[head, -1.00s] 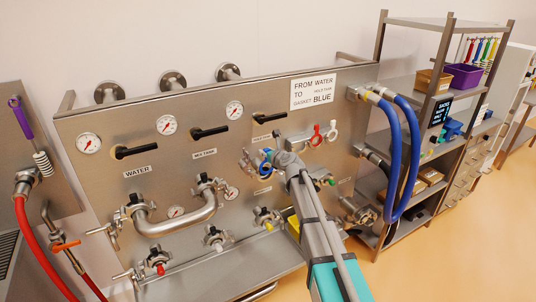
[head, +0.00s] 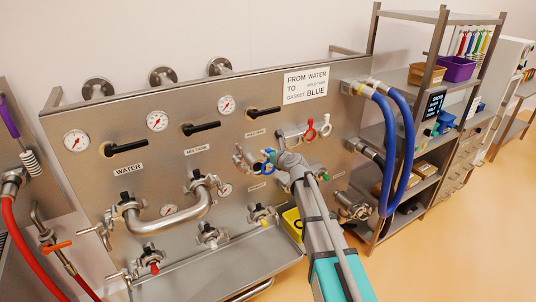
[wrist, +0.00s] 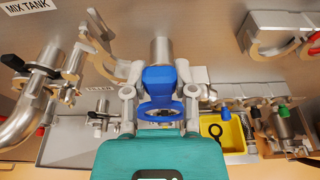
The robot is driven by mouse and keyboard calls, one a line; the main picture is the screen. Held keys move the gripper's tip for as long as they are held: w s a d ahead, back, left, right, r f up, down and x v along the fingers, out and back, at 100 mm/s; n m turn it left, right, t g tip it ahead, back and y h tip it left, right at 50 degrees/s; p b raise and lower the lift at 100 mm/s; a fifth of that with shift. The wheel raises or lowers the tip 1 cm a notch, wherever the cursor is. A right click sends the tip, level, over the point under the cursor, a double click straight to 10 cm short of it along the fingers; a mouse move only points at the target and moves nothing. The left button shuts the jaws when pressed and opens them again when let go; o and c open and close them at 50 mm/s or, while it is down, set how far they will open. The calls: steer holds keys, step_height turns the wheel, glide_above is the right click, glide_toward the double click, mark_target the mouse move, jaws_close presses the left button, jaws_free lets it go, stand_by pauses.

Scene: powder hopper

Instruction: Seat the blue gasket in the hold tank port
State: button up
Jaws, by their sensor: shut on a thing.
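My gripper (wrist: 158,112) is shut on the blue gasket (wrist: 160,78), a ring with a broad blue tab, and holds it in front of the panel. In the head view the gasket (head: 269,155) shows at the tip of my gripper (head: 277,160). A steel pipe stub, seemingly the hold tank port (wrist: 161,50), rises right behind the gasket in the wrist view. An open clamp (wrist: 108,66) hangs to its left. The gasket partly covers the stub's end; I cannot tell whether they touch.
A bent steel pipe (head: 171,222) joins two ports at left. Red (head: 310,132) and white (head: 326,126) rings hang right of my gripper. A yellow bin (wrist: 211,128) with a black ring stands below right. Blue hoses (head: 408,150) hang further right.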

steer(key=shift+w+a, duration=0.1)
steer(key=shift+w, duration=0.05)
steer(key=b, duration=0.1)
glide_above(257, 159)
steer(key=shift+s+f, duration=0.2)
steer(key=shift+f, duration=0.25)
steer(key=shift+f+b, duration=2)
steer(key=shift+f, duration=0.05)
steer(key=shift+f+b, duration=0.35)
steer(key=shift+w, duration=0.1)
stand_by(0.6)
steer(key=o, duration=1)
